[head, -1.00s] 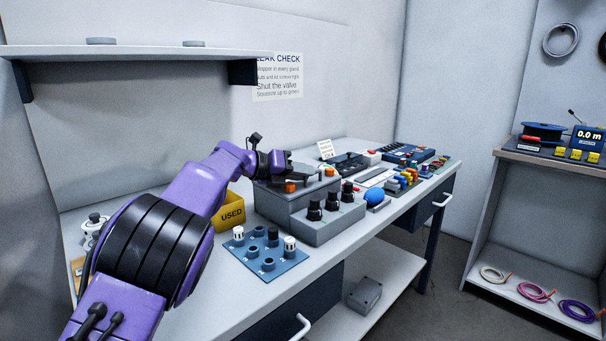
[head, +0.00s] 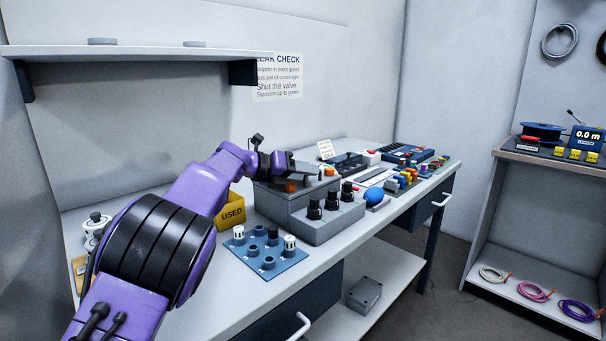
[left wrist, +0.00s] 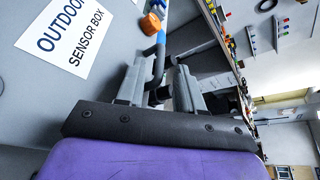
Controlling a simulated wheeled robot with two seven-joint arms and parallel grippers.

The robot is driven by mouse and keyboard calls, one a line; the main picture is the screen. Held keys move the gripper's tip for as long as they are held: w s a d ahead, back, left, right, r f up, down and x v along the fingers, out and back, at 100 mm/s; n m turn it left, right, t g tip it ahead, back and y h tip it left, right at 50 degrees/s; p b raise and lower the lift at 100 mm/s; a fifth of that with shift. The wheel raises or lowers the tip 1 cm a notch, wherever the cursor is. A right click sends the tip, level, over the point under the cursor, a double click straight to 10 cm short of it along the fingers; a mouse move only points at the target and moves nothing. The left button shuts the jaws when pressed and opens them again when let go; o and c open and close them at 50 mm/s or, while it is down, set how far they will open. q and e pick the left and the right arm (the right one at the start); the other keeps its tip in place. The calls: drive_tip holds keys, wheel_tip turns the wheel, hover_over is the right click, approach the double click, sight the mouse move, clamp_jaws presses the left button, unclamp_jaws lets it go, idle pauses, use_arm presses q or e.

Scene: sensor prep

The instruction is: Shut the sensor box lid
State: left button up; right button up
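The grey sensor box (head: 284,208) stands on the bench, with black knobs (head: 314,210) along its lower front part. Its lid (left wrist: 25,90) carries an "OUTDOOR SENSOR BOX" label in the left wrist view. An orange screw (head: 329,172) shows at the lid's corner. The lid looks roughly flat over the box; whether it is fully seated I cannot tell. My left gripper (head: 312,174) is at the top of the box. In the left wrist view its fingers (left wrist: 160,88) stand apart, with a dark bar (left wrist: 153,54) between them, nearer one finger. My right gripper is out of view.
A blue plate (head: 268,268) with plugs lies in front of the box, and a yellow "USED" bin (head: 232,214) is at its left. A blue bulb (head: 374,196) and several small parts lie to the right. A shelf (head: 140,52) overhangs the bench's left part.

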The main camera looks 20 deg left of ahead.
use_arm(q)
drive_tip(key=shift+f, duration=0.15)
drive_tip(key=shift+s+a, duration=0.15)
drive_tip(key=shift+a, duration=0.1)
drive_tip(key=v, duration=1)
drive_tip(key=shift+d+r, duration=0.1)
drive_tip(key=shift+r, duration=0.1)
